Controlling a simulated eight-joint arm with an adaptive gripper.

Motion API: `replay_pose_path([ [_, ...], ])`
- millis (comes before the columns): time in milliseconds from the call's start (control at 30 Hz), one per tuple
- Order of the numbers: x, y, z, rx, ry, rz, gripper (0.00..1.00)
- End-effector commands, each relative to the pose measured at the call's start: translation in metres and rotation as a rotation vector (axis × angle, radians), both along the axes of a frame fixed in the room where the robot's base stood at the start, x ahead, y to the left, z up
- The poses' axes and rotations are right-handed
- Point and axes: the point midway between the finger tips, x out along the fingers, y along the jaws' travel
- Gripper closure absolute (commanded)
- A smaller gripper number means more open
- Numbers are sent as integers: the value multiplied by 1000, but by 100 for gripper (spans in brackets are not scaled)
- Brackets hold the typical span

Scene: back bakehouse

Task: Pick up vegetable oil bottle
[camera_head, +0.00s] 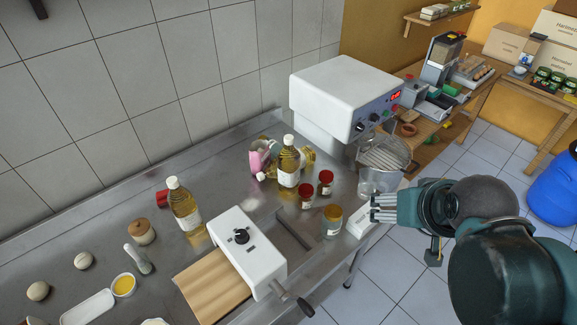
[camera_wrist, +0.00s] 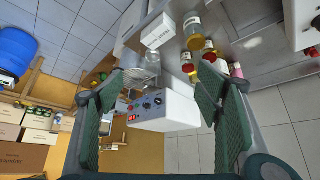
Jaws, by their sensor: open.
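Two vegetable oil bottles with white caps, golden oil and pale labels stand upright on the steel counter in the head view. One bottle (camera_head: 185,208) is left of the white machine with the black knob; the other bottle (camera_head: 288,166) is farther back, beside a pink container. My gripper (camera_head: 374,208) is open and empty at the counter's right end, right of both bottles and apart from them. In the wrist view my gripper (camera_wrist: 161,82) shows its two green fingers spread wide. I cannot clearly make out a bottle there; the right finger covers part of the counter items.
Two red-lidded jars (camera_head: 326,183) and a yellow-lidded jar (camera_head: 332,221) stand between my gripper and the farther bottle. A mixer (camera_head: 345,90) with a wire-guarded bowl is behind them. The white machine (camera_head: 243,250) and a wooden board (camera_head: 212,285) occupy the front.

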Motion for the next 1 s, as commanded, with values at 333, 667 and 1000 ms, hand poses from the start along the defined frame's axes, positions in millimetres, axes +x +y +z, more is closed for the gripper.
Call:
replay_pose_path([
  [333,0,0,0,0,0,0,31],
  [667,0,0,22,0,0,0,31],
  [1000,4,2,54,-13,8,19,31],
])
